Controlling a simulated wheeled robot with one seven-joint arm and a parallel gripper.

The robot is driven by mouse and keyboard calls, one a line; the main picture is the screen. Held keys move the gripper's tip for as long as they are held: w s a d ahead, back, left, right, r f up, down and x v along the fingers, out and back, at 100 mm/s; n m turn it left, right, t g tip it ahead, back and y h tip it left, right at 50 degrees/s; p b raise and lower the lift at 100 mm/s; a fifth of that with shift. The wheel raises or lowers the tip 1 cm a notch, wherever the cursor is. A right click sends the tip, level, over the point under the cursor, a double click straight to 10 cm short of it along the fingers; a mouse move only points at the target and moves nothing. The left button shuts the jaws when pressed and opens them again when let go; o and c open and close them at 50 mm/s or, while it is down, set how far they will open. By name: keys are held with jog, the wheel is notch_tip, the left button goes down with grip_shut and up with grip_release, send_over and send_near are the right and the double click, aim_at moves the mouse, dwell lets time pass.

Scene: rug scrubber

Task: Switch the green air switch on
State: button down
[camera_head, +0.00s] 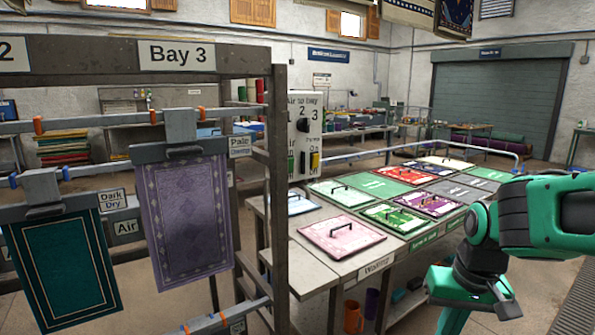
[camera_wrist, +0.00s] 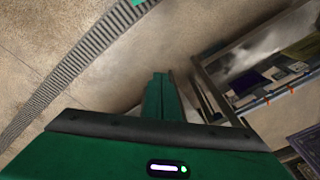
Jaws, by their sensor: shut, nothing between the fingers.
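A white control panel (camera_head: 298,132) stands behind the Bay 3 rack's post, near the back end of the table. Its upper label reads Air to Bay 1 2 3, above a black knob (camera_head: 303,125). A small green switch (camera_head: 291,164) shows at its lower left, partly cut off by the rack post; I cannot tell its position. A yellow switch (camera_head: 314,160) sits to its right, under a pump label. My gripper (camera_wrist: 160,95) is shut and empty in the wrist view, pointing over bare floor. In the head view my arm is at the lower right, well away from the panel.
The rack (camera_head: 280,200) with a hanging purple rug (camera_head: 188,220) and a dark green rug (camera_head: 62,265) fills the left. A long table (camera_head: 315,270) with several handled coloured panels lies between my arm and the control panel. Floor is open at right.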

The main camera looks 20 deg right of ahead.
aim_at(292, 162)
jog(key=w+a+r+t+y, duration=0.2)
jog(key=w+a+t+y, duration=0.15)
jog(key=w+a, duration=0.55)
jog(key=w+a+r+t+y, duration=0.2)
jog(key=w+a+t, duration=0.25)
jog(key=w, duration=0.85)
jog(key=w+r+m+t, duration=0.4)
jog(key=r, duration=0.3)
jog(key=w+d+r+m+t, duration=0.1)
jog(key=w+r+m+t, duration=0.3)
jog(key=r, duration=0.4)
jog(key=shift+w+r+m+t+y, duration=0.15)
jog(key=shift+r+m+t+y, duration=0.2)
jog(key=shift+m+t, duration=0.25)
jog(key=x, duration=1.4)
jog(key=shift+d+r, duration=0.1)
